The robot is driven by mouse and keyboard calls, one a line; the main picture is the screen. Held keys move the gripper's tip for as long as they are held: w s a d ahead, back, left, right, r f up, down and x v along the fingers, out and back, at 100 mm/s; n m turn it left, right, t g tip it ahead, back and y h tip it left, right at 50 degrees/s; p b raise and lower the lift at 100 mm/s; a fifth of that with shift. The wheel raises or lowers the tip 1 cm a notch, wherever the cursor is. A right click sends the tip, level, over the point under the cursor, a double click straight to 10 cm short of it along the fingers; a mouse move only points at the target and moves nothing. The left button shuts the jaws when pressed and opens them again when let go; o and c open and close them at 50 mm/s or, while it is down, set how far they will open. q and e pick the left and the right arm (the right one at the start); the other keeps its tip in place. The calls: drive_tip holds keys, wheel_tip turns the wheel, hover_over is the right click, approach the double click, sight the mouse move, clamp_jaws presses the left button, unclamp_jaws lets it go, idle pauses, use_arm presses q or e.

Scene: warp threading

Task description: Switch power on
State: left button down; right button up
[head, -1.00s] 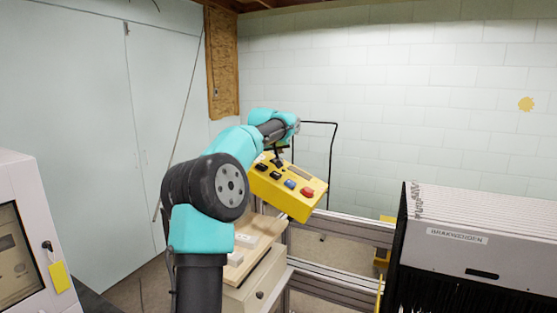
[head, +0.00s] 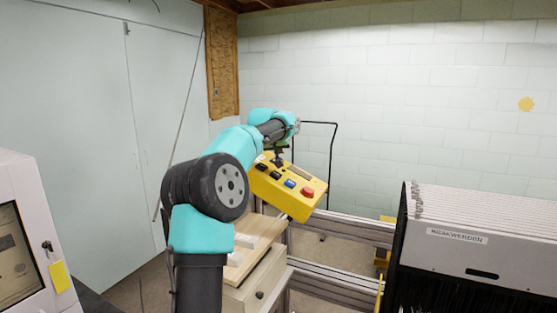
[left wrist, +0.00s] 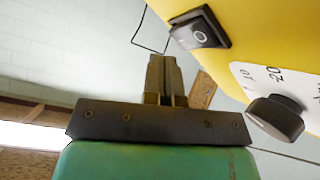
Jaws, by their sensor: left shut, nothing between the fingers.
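A yellow control box (head: 290,195) is tilted in the middle of the head view. Its top carries black controls, a blue button (head: 290,184) and a red button (head: 307,192). In the left wrist view, a black rocker switch (left wrist: 200,27) marked with a circle and a black knob (left wrist: 275,118) by a white numbered scale sit on the yellow panel. My left gripper (left wrist: 165,66) is shut and empty, with its fingertips beside the switch. Whether it touches the switch cannot be told. In the head view the gripper (head: 279,159) is at the box's far edge, small and partly hidden.
A large grey machine (head: 465,220) with dark threads stands at the right. A light cabinet with a screen (head: 17,255) stands at the left. A wooden board (head: 248,240) lies below my left arm.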

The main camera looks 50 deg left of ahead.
use_arm(q)
drive_tip(key=shift+f, duration=0.1)
idle(0.3)
drive_tip(key=shift+a+f, duration=0.15)
drive_tip(key=shift+f, duration=0.15)
drive_tip(key=shift+a+f, duration=0.15)
drive_tip(key=shift+f, duration=0.15)
idle(0.7)
drive_tip(key=shift+r, duration=0.15)
drive_tip(key=shift+d+r, duration=0.3)
drive_tip(key=shift+r, duration=0.25)
drive_tip(key=shift+d+r, duration=0.35)
drive_tip(key=shift+r, duration=0.4)
drive_tip(key=shift+d+r, duration=0.3)
drive_tip(key=shift+r, duration=0.5)
drive_tip(key=shift+d+r, duration=0.35)
drive_tip(key=shift+r, duration=0.4)
